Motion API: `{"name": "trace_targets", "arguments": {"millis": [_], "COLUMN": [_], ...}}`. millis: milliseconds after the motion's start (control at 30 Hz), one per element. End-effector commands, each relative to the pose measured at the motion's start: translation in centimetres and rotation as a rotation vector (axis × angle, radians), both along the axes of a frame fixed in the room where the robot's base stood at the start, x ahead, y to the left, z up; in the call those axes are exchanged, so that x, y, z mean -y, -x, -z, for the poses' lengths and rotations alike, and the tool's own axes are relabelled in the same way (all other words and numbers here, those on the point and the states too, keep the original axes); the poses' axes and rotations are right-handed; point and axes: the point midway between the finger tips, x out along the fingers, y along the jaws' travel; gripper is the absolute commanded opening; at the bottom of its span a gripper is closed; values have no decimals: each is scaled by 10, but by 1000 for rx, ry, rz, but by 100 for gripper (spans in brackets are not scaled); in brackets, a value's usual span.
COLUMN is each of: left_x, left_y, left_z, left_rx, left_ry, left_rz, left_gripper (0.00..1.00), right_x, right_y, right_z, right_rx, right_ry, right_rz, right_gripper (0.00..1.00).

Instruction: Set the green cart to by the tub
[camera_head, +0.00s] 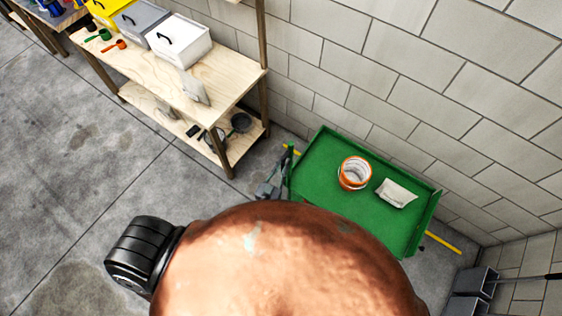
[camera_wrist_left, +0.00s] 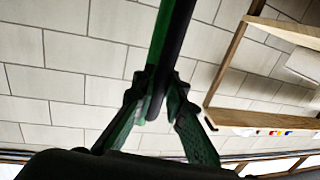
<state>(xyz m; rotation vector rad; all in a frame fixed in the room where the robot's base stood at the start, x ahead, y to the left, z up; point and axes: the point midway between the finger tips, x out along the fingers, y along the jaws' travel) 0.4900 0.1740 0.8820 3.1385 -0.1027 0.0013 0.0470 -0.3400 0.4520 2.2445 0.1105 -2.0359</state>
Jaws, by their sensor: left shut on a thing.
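The green cart (camera_head: 338,205) stands by the block wall at right in the head view. A round orange and white container (camera_head: 355,173) and a pale packet (camera_head: 396,193) are on its top. My left gripper (camera_head: 285,172) is at the cart's left end, partly hidden. In the left wrist view its fingers (camera_wrist_left: 155,100) are shut on the cart's dark green and black handle bar (camera_wrist_left: 172,45). The near part of the cart is hidden behind a large coppery rounded surface. I cannot identify the tub. My right gripper is not in view.
A wooden workbench (camera_head: 215,85) with a lower shelf stands left of the cart and carries a white bin (camera_head: 180,42). Grey bin-like objects (camera_head: 470,285) are at lower right. A yellow strip (camera_head: 442,243) lies beside the cart. Concrete floor (camera_head: 60,170) at left is clear.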

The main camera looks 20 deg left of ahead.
Motion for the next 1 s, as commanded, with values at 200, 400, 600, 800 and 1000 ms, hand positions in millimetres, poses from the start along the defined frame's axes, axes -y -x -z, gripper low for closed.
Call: {"name": "trace_targets", "arguments": {"millis": [200, 400, 600, 800, 1000], "left_x": [5, 4, 2, 1, -2], "left_y": [0, 0, 0, 1, 20], "left_z": [0, 0, 0, 0, 2], "left_rx": [-1, -1, -1, -1, -4], "left_ry": [3, 2, 1, 0, 0], "left_rz": [7, 6, 2, 1, 0], "left_gripper": [0, 20, 30, 30, 30], "right_x": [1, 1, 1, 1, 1], "right_y": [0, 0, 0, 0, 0], "right_z": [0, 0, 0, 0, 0], "right_rx": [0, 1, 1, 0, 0], "right_ry": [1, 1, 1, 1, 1], "right_rz": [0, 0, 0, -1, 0], "right_gripper": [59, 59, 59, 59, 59]}}
